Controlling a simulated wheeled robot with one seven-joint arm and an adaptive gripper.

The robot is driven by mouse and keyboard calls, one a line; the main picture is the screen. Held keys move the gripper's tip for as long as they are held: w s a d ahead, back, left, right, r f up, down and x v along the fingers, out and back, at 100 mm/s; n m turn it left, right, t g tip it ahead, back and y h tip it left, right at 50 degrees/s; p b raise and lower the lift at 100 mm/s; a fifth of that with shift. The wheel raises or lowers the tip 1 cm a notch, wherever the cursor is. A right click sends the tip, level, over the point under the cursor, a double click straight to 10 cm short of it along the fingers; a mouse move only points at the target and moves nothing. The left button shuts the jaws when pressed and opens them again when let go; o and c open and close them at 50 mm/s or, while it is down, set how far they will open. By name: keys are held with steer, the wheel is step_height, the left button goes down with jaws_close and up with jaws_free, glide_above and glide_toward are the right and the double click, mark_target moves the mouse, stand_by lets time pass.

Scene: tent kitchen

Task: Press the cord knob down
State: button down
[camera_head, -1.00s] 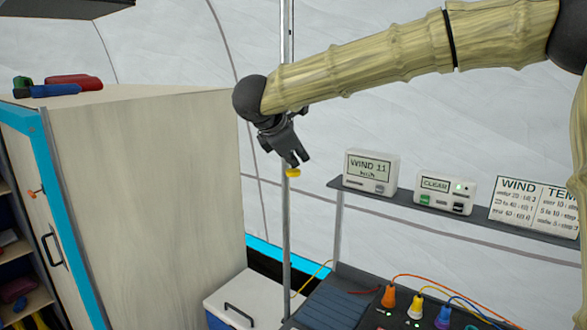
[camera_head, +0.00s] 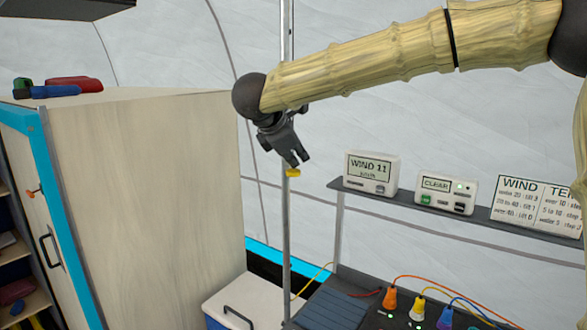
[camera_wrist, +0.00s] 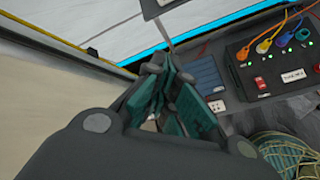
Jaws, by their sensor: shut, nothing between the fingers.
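A small yellow knob-like piece (camera_head: 293,173) shows in the head view beside a thin grey pole (camera_head: 287,225). I take it for the cord knob; whether it sits on the pole or on a cord is too small to tell. My gripper (camera_head: 297,161) points down just above it, its fingertips shut and very close to the knob. I cannot tell if they touch. In the wrist view my fingers (camera_wrist: 160,97) show teal inner pads, and I cannot make out the knob there.
A pale cabinet (camera_head: 155,190) stands at the left with tools on top. At the right, a shelf (camera_head: 410,205) holds two displays (camera_head: 371,172) (camera_head: 446,192). Below are a box with coloured plugs (camera_head: 417,309) and a white cooler (camera_head: 245,305). Open space surrounds my gripper.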

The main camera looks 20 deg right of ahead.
mark_target(297, 170)
steer(key=shift+r, duration=0.15)
steer(key=shift+r+p, duration=0.4)
steer(key=shift+r, duration=2.55)
steer(key=shift+f, duration=0.1)
